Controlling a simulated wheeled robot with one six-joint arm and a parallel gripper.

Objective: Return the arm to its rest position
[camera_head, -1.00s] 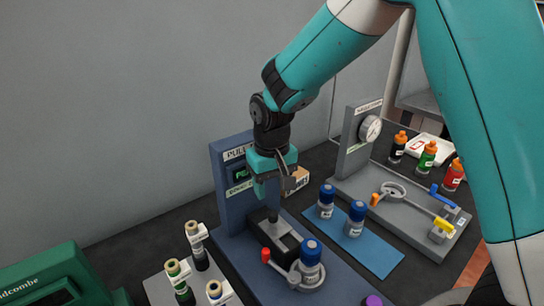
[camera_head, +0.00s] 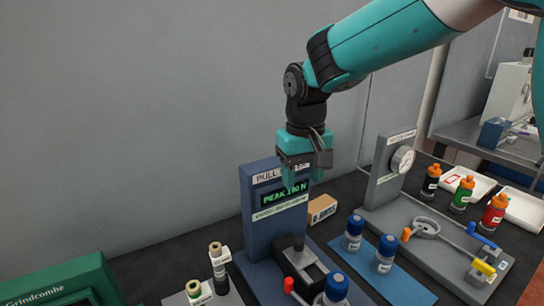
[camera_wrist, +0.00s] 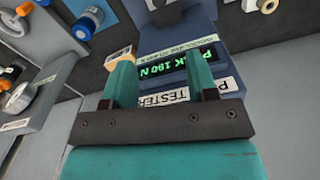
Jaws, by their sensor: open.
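My arm reaches in from the upper right in the head view. My gripper (camera_head: 306,172) hangs in front of the top of the blue pull tester (camera_head: 258,225), above the bench. Its green display reads "PEAK 190 N". In the wrist view my gripper's two teal fingers (camera_wrist: 172,85) stand apart with nothing between them, and the tester's display and label show behind them. The gripper hides part of the tester's upper right in the head view.
Blue-capped bottles stand on a blue mat (camera_head: 405,285). A small carton (camera_head: 320,208) sits behind them. A gauge fixture (camera_head: 388,180) and several orange-capped bottles are at right. Vials (camera_head: 219,265) and a green machine (camera_head: 60,285) are at lower left. The space above the bench at left is clear.

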